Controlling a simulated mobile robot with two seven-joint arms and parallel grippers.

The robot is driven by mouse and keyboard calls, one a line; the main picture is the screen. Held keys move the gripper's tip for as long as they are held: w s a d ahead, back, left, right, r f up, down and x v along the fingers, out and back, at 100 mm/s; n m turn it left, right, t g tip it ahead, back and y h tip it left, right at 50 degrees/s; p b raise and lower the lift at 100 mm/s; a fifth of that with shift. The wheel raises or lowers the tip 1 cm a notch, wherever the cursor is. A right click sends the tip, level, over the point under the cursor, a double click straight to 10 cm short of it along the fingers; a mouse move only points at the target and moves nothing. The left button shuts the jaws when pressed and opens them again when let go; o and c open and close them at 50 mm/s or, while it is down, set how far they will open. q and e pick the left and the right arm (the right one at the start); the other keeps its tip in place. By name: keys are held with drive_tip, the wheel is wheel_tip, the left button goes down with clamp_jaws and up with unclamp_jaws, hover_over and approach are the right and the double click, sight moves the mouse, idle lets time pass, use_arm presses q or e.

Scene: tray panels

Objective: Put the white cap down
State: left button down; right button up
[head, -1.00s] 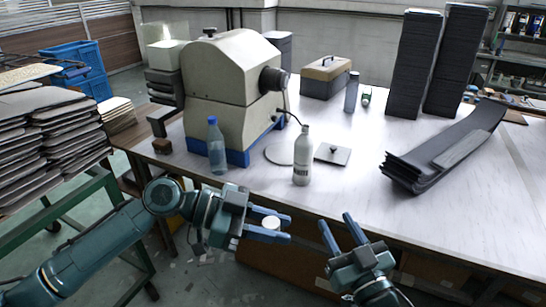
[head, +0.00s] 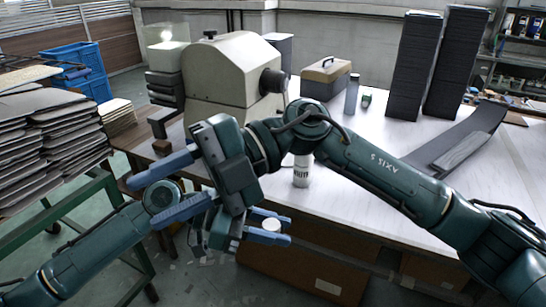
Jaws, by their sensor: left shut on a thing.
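My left gripper (head: 286,231) is shut on a small white cap (head: 271,223). It holds the cap in front of the table's near edge, low in the view. The white bottle (head: 301,177) stands upright on the table; my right arm hides its upper part. My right gripper (head: 141,203) is open and empty. It points left, with its fingers spread wide, and its arm crosses in front of the table and above my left gripper.
The white table (head: 385,190) has free room right of the bottle. A beige machine (head: 235,75) stands at the back left. A dark curved stack (head: 460,145) lies at the right, and tall dark stacks (head: 415,65) stand behind. A toolbox (head: 325,77) stands at the back.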

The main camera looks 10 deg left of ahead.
drive_tip(key=w+d+f+t+h, duration=0.3)
drive_tip(key=f+t+h, duration=0.1)
drive_tip(key=h, duration=0.3)
drive_tip(key=m+t+h, duration=0.2)
drive_tip(key=t+h, duration=0.4)
approach(273, 225)
wheel_tip(273, 225, down, 9)
drive_tip(key=shift+w+d+r, duration=0.15)
drive_tip(key=shift+r, duration=0.05)
drive_tip(key=c, duration=0.6)
use_arm(q)
drive_tip(key=c, duration=1.1)
unclamp_jaws()
use_arm(e)
drive_tip(key=shift+c, duration=1)
use_arm(q)
drive_tip(key=shift+o, duration=0.2)
